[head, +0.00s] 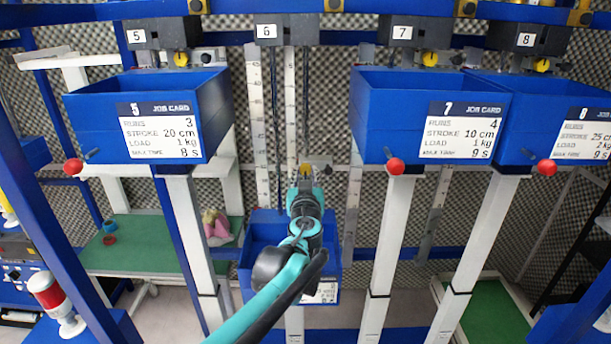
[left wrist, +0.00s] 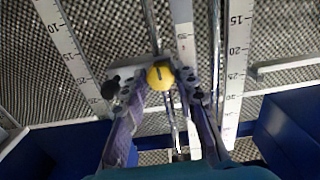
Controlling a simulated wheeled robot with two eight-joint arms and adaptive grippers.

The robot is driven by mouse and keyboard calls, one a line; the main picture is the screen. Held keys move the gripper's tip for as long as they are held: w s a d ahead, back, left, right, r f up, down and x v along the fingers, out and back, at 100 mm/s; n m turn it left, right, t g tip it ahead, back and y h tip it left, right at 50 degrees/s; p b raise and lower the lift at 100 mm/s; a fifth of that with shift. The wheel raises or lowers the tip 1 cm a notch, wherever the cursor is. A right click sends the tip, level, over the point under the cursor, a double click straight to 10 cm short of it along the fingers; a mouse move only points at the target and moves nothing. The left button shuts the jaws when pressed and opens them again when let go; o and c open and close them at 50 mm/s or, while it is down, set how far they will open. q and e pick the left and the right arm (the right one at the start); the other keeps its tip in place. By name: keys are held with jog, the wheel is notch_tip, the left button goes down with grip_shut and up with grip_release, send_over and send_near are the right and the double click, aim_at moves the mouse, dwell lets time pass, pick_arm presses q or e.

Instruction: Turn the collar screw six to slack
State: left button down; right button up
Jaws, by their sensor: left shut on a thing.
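The collar screw of station six (head: 306,169) is a round yellow knob low between the white scales under the number 6 plate (head: 266,32). In the left wrist view the yellow knob (left wrist: 160,76) shows a dark slot, roughly level, and sits between my fingertips. My left gripper (head: 305,182) reaches up to it from below and is shut on it; the fingers also show in the left wrist view (left wrist: 160,88). A small black knob (left wrist: 110,88) sits left of the screw there. My right gripper is not in view.
The blue bin of station six (head: 258,222) hangs low behind my arm, its card mostly hidden. Higher blue bins five (head: 85,110), seven (head: 385,130) and eight (head: 505,120) flank it, with red knobs in front.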

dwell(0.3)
pick_arm(q)
jog(key=c, duration=1.2)
grip_release()
jog(key=shift+s, duration=0.1)
jog(key=s, duration=1.2)
jog(key=shift+w, duration=0.1)
